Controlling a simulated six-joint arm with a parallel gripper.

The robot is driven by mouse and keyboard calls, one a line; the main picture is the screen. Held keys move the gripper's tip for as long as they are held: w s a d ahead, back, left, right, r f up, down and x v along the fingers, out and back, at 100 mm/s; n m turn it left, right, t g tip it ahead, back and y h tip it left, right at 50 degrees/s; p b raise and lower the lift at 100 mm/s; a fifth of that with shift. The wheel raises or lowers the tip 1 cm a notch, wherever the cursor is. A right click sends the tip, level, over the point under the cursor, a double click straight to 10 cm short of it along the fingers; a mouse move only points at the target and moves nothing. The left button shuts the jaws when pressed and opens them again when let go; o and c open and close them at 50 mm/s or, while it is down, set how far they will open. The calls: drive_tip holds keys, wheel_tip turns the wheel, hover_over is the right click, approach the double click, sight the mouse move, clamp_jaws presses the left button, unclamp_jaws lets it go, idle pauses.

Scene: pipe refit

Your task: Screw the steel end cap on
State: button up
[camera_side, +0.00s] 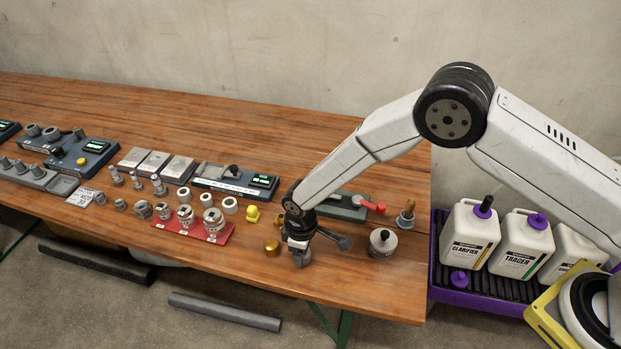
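My gripper (299,257) points down, low over the front right part of the wooden table. The view is too small to tell whether its fingers are open or shut, or whether something is between them. A brass-coloured round piece (271,247) lies just left of it. A dark grey piece (335,239) shows close to its right. Several steel fittings (214,219) stand on a red holder (226,235) left of my gripper. I cannot tell which piece is the steel end cap.
A silver canister with a black knob (382,243) stands right of my gripper. A red-handled valve (370,206) on a grey base is behind. A yellow piece (252,214) and pale rings (230,205) lie left. White jugs (470,236) stand on a purple rack beyond the table's right edge.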

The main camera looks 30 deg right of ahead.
clamp_jaws()
drive_tip(key=shift+r, duration=0.7)
drive_tip(key=shift+r, duration=0.7)
drive_tip(key=shift+r, duration=0.25)
drive_tip(key=shift+r, duration=1.15)
drive_tip(key=shift+w, duration=0.15)
